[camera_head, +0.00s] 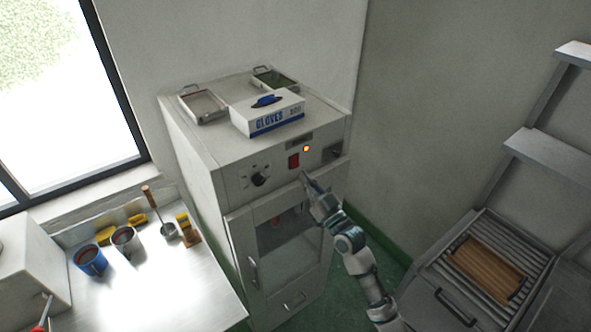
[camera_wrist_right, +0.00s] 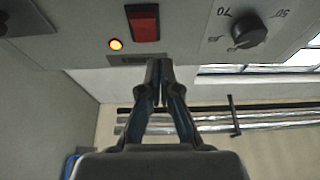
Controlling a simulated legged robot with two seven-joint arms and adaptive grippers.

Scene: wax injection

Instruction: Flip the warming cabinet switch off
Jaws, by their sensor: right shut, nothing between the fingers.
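The warming cabinet (camera_head: 192,150) stands in the corner, with a control panel across its upper front. The red switch (camera_head: 294,160) sits on that panel, left of a lit orange lamp (camera_head: 306,149). In the right wrist view the red switch (camera_wrist_right: 144,23) is beside the glowing lamp (camera_wrist_right: 116,44). My right gripper (camera_head: 306,177) is shut and empty, its tips just below the switch; I cannot tell whether they touch the panel. In the wrist view the closed fingers (camera_wrist_right: 159,66) point up at the panel's edge under the switch. My left gripper is not in view.
A black dial (camera_head: 260,179) is left of the switch. A glove box (camera_head: 267,113) and two metal trays lie on the cabinet top. A glass door is below the panel. A bench with mugs (camera_head: 90,260) is at left, a slatted rack (camera_head: 470,270) at right.

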